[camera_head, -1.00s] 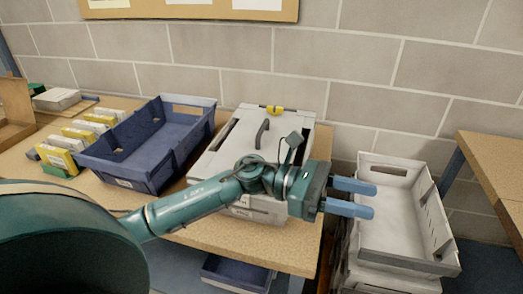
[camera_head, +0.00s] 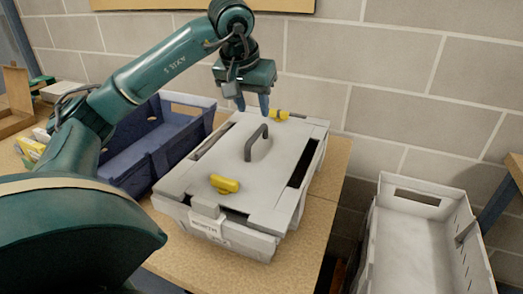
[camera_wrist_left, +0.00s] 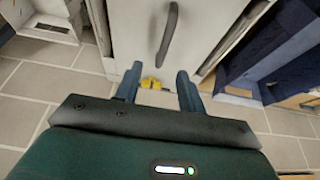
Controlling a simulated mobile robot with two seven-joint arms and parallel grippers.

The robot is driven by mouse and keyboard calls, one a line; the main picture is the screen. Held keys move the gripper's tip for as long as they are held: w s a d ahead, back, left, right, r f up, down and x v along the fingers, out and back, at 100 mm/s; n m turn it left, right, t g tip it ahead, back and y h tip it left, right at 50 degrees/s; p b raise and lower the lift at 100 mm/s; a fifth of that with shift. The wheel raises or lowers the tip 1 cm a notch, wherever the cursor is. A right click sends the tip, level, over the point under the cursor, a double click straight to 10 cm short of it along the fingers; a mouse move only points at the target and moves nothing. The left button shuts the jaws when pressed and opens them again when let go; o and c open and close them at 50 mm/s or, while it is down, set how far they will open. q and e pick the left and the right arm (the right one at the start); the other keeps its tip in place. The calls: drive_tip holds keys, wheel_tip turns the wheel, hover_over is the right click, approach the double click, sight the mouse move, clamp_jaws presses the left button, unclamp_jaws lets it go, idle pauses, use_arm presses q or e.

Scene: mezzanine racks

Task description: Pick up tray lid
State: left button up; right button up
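The tray lid (camera_head: 277,178) is a pale grey plate lying on a grey tray (camera_head: 232,238) on the table. It has a dark arched handle (camera_head: 257,142) in its middle, a yellow latch (camera_head: 225,184) at the near end and another yellow latch (camera_head: 280,115) at the far end. My left gripper (camera_head: 252,106) is open and empty, fingers pointing down, above the far part of the lid and apart from the handle. In the left wrist view the lid (camera_wrist_left: 140,38) and handle (camera_wrist_left: 168,36) show beyond the spread fingers (camera_wrist_left: 157,84). My right gripper is out of view.
A blue crate (camera_head: 155,160) stands close to the left of the tray, partly behind my left arm. An empty grey crate (camera_head: 452,205) stands lower, right of the table. A block wall (camera_head: 335,60) is behind. Bare table (camera_head: 325,190) shows right of the tray.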

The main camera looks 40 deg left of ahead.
sight(256, 133)
use_arm(q)
drive_tip(key=x, duration=0.6)
drive_tip(key=shift+s, duration=0.15)
drive_tip(key=x, duration=0.5)
drive_tip(key=shift+s+a, duration=0.1)
drive_tip(key=shift+a, duration=0.25)
clamp_jaws()
